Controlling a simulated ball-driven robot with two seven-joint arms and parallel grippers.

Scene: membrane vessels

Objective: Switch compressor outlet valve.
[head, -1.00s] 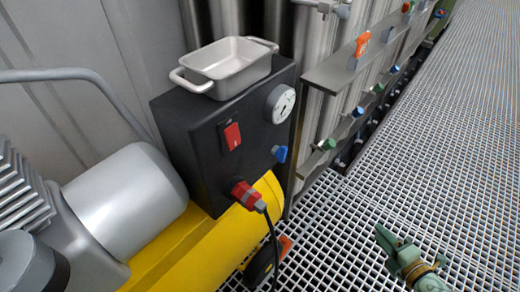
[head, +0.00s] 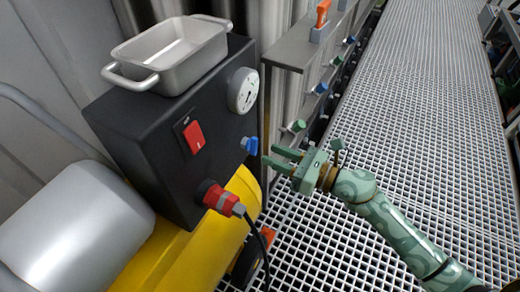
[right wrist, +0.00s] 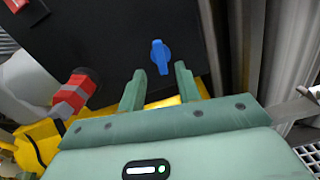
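The compressor outlet valve is a blue knob (head: 250,145) on the right part of the black control box (head: 150,140), below a round gauge (head: 243,90). My right gripper (head: 276,155) is open, just to the right of the blue knob in the head view, with its fingers pointing at the box. In the right wrist view the blue knob (right wrist: 160,56) lies ahead of and between the two open fingers (right wrist: 160,82), its handle roughly upright. The gripper appears apart from the knob, with nothing between its fingers. My left gripper is not in view.
A red plug with a black cable (head: 222,199) sticks out of the box below the knob. A red switch (head: 194,137) is on the box front, and a metal pan (head: 172,55) stands on top. A yellow tank (head: 190,245) lies below.

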